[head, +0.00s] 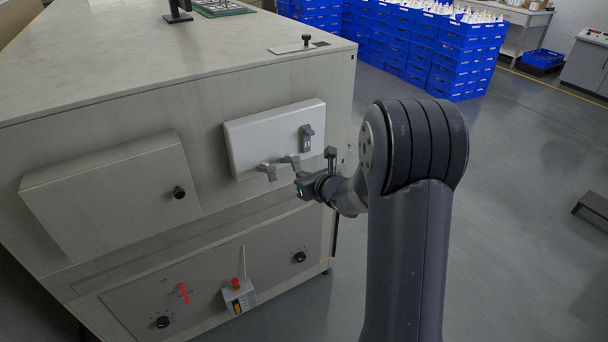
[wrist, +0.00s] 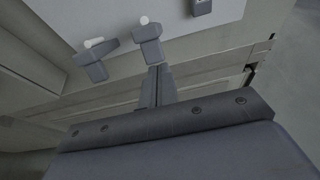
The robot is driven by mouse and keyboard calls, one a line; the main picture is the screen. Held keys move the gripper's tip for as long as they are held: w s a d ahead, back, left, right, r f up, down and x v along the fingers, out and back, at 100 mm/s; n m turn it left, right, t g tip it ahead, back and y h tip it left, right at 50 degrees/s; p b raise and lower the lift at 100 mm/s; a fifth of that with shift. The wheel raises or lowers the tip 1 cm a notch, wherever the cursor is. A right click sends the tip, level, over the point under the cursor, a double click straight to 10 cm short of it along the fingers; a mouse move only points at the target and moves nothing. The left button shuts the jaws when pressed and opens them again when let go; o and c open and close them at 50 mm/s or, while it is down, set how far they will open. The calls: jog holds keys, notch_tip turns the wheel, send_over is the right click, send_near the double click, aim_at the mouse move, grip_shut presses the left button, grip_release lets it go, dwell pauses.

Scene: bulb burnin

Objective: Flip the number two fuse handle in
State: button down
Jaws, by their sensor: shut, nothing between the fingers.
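The white fuse panel (head: 265,140) is on the front of the grey cabinet. It carries three grey handles in a row. The left handle (head: 267,171) and the middle handle (head: 290,161), number two by position, stick out from the panel. The right handle (head: 306,138) stands upright against it. The wrist view shows the left handle (wrist: 95,62), the middle handle (wrist: 149,42) and part of the right one (wrist: 201,6). My gripper (wrist: 157,72) is shut and empty, its tips right by the middle handle's outer end. I cannot tell whether they touch.
A closed cover with a black knob (head: 179,192) is left of the panel. Below are a red lever (head: 184,292), a small box with a red button (head: 237,295) and black dials. Blue crates (head: 430,50) are stacked behind.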

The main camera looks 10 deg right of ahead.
aim_at(297, 164)
jog(key=shift+w+r+g+p, duration=0.15)
jog(key=shift+r+g+p, duration=0.8)
jog(key=shift+p, duration=1.3)
jog(key=r+p, duration=0.1)
jog(key=p, duration=0.2)
jog(key=r+g+h+p, duration=0.1)
jog(key=p, duration=0.2)
jog(key=shift+w+a+r+g, duration=0.15)
jog(key=shift+w+r+g, duration=0.05)
jog(key=shift+w+g, duration=0.1)
jog(key=w+r+p, duration=0.1)
jog(key=p, duration=0.1)
jog(key=w+r+p, duration=0.1)
jog(key=r+p, duration=0.1)
jog(key=shift+w+a+r, duration=0.15)
jog(key=shift+a, duration=0.25)
jog(key=shift+f, duration=0.2)
jog(key=shift+r, duration=0.15)
jog(key=shift+r+p, duration=0.45)
jog(key=shift+r, duration=0.25)
